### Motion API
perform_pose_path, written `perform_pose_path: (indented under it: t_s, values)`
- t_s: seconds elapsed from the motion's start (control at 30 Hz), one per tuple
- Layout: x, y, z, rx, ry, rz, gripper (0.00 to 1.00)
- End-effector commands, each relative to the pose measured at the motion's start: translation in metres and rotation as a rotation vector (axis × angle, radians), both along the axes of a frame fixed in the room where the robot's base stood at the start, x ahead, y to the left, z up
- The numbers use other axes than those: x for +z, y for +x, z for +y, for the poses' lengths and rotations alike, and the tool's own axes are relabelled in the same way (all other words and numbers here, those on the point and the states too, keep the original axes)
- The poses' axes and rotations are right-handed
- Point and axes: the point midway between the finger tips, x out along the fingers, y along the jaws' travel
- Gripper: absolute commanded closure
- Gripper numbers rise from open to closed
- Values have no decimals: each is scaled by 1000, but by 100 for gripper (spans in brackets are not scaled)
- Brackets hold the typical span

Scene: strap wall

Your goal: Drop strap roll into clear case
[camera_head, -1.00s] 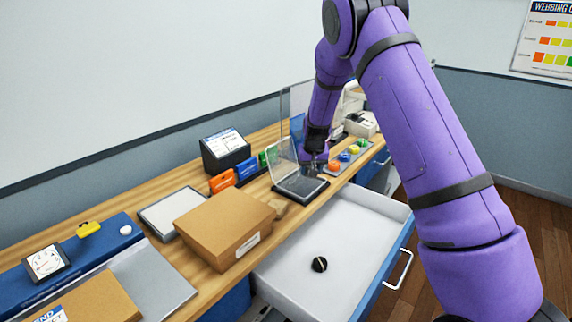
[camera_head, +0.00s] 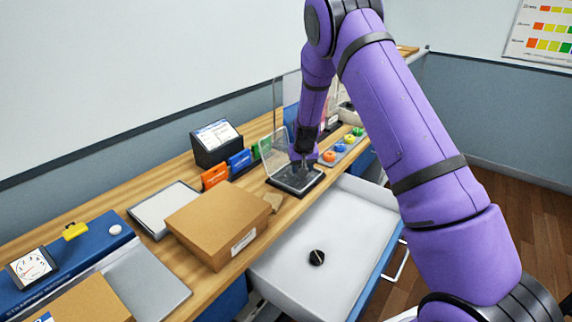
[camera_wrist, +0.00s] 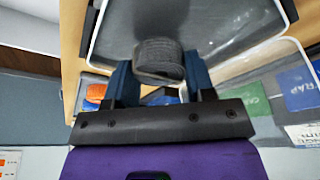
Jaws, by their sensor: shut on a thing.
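My gripper (camera_head: 303,164) is over the open clear case (camera_head: 297,181) on the wooden counter. The case has a dark base and a raised clear lid (camera_head: 274,151) on its left side. In the wrist view my gripper (camera_wrist: 160,88) is shut on a dark grey strap roll (camera_wrist: 159,60), held between its two blue fingers. The clear case's pale rim (camera_wrist: 245,55) shows behind the roll. I cannot tell how far the roll is above the case floor. In the head view the roll is too small and covered to make out.
An open white drawer (camera_head: 345,225) below the counter holds a black round thing (camera_head: 316,257). A cardboard box (camera_head: 215,222) stands left of the case. Orange, blue and green cards (camera_head: 240,160) stand behind. A tray of coloured rolls (camera_head: 341,148) lies to the right.

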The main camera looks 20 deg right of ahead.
Motion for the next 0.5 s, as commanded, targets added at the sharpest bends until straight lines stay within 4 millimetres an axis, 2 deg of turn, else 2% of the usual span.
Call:
perform_pose_path:
  t_s: [0.27,0.3,0.4,0.5]
  values:
    - [-3,0,0,1,0,0,73]
    - [-3,0,0,1,0,0,46]
    - [-3,0,0,1,0,0,23]
    - [-3,0,0,1,0,0,21]
